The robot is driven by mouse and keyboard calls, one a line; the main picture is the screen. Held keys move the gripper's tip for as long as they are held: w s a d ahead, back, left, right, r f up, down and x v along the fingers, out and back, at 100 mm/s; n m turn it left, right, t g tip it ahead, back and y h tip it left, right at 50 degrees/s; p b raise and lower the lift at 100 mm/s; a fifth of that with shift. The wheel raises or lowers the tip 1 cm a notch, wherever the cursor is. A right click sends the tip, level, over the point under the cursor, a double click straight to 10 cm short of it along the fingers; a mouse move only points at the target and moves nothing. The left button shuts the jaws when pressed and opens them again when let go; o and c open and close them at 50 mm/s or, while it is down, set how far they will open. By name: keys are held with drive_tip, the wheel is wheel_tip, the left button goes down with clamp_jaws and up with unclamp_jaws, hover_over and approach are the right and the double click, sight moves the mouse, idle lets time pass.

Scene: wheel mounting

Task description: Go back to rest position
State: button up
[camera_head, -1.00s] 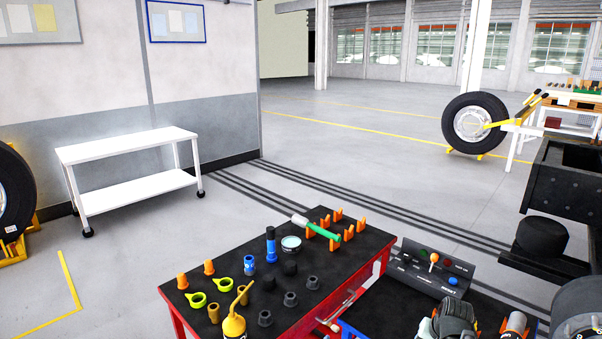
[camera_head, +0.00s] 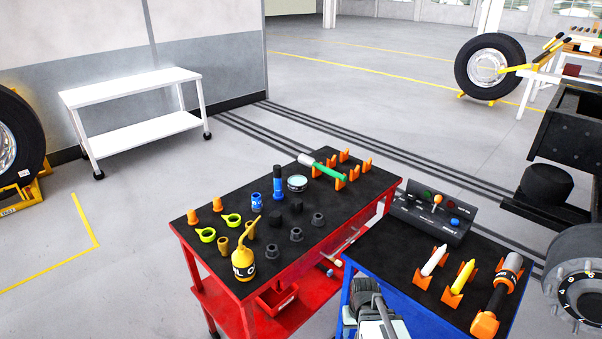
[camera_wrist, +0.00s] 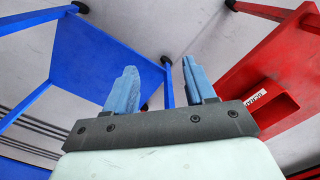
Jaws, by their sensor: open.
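My gripper shows in the wrist view (camera_wrist: 163,88), with its two blue fingers spread apart and nothing between them. The wrist camera looks past the fingers at the floor and the undersides of the blue and red tables. In the head view part of my arm (camera_head: 372,312) shows at the bottom edge, beside the front left of the blue table (camera_head: 385,262). The fingertips cannot be made out there.
The red table (camera_head: 228,270) holds an oil can (camera_head: 244,262), nuts, cups and a green-handled tool (camera_head: 325,168). The blue table carries a control box (camera_head: 432,215) and tools in orange holders (camera_head: 459,277). A wheel hub (camera_head: 580,290) stands at the right.

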drive_tip(key=s+f+g, duration=0.3)
drive_tip(key=s+f, duration=0.6)
drive_tip(key=s, duration=0.5)
drive_tip(key=s+f+g, duration=0.3)
drive_tip(key=s+f, duration=0.6)
drive_tip(key=s, duration=0.5)
drive_tip(key=shift+s+f, duration=0.25)
drive_tip(key=shift+f, duration=0.1)
drive_tip(key=shift+o, duration=0.4)
